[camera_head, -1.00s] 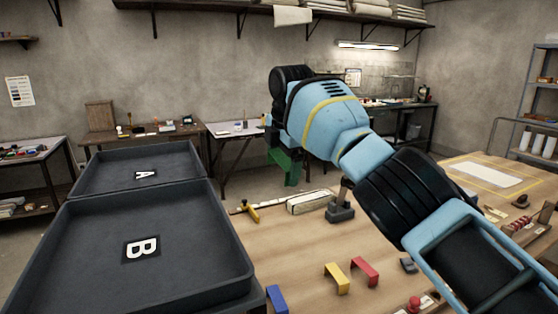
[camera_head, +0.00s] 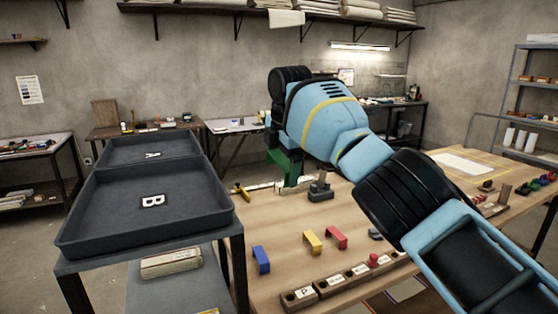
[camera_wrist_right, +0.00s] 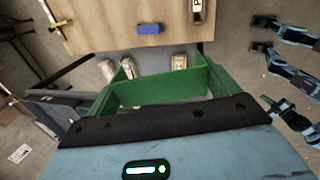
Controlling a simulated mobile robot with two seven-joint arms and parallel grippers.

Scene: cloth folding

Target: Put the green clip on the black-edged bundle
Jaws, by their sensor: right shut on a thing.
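In the right wrist view the green clip (camera_wrist_right: 160,90) is a wide, open frame close to the camera. Beyond it are pale rolled bundles (camera_wrist_right: 180,62); I cannot tell whether any has a black edge. My left gripper is not in view.
Blue (camera_head: 261,259), yellow (camera_head: 312,241) and red (camera_head: 337,237) clips stand on the table (camera_head: 290,225). A grey block with a post (camera_head: 320,190) stands behind them. Trays A (camera_head: 118,152) and B (camera_head: 100,215) are on the left. A row of labelled wooden blocks (camera_head: 330,283) lines the front edge.

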